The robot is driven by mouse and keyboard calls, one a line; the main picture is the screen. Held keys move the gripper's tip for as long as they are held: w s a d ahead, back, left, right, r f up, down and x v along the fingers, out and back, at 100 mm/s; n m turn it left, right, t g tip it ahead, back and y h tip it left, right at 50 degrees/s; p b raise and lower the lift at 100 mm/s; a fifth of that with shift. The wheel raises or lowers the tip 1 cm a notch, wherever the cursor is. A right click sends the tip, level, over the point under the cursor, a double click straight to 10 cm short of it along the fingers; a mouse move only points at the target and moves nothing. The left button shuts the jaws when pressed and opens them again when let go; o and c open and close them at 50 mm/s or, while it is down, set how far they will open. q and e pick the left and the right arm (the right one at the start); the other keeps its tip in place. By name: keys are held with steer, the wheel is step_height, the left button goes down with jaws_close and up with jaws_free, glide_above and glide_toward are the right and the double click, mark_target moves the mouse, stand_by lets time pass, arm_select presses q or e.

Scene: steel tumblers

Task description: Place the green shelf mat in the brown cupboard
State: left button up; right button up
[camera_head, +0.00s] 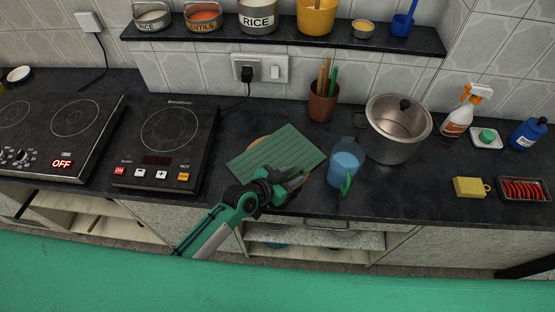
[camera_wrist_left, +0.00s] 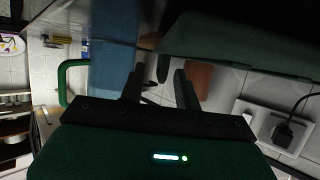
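The green shelf mat (camera_head: 268,155) is a ribbed, flat rectangle at the middle of the dark counter. It lies partly over a round, brownish thing (camera_head: 254,142) that is mostly hidden. My left gripper (camera_head: 297,182) is at the mat's near right edge and covers part of it. In the left wrist view, the gripper's two fingers (camera_wrist_left: 156,85) are apart, with nothing seen between them. The mat (camera_wrist_left: 235,45) shows above and right of them. Open cupboards with pale shelves (camera_head: 315,237) are under the counter; I cannot tell which is the brown one. My right gripper is not seen.
A blue jug (camera_head: 346,160) with a green handle stands just right of my left gripper. A steel pot (camera_head: 396,133), a brown utensil holder (camera_head: 322,104) and a hob (camera_head: 167,135) are nearby. A shelf (camera_head: 290,39) with containers is above.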

arm_select(q)
jaws_close()
steer(key=shift+r, duration=0.1)
